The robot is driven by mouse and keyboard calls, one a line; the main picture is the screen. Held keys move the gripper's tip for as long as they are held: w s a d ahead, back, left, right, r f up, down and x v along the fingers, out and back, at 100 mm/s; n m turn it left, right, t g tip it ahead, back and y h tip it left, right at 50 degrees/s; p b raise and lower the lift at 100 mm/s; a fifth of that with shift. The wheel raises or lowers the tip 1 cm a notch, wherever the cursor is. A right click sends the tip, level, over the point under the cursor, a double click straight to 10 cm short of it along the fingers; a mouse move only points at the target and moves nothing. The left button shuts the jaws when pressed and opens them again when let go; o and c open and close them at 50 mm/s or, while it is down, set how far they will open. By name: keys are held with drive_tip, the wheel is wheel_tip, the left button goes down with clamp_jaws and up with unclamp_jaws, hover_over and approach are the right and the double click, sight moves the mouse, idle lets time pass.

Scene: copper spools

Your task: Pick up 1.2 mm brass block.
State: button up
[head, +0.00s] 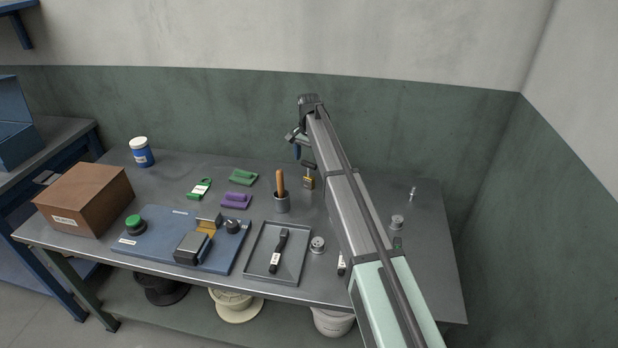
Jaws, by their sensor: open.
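A small brass-coloured block (308,184) stands on the grey bench near the middle, just right of the cup with an orange handle. It seems to carry a small dark marking, too small to read, so I cannot confirm the 1.2 mm size. My gripper (303,158) is at the end of the arm, above and slightly behind the block in the picture. It is open, with nothing seen between its fingers. The arm partly hides the gripper and the bench to the right of the block.
A blue fixture (165,246) with brass-coloured parts, a grey tray (250,270), green and purple pieces and a brown box (88,200) lie farther left. Small metal spools (318,244) stand in front.

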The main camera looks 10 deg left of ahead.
sight(309, 169)
drive_tip(key=shift+s+f, duration=0.2)
drive_tip(key=shift+f, duration=2.4)
drive_tip(key=c, duration=1.4)
drive_tip(key=shift+c, duration=0.2)
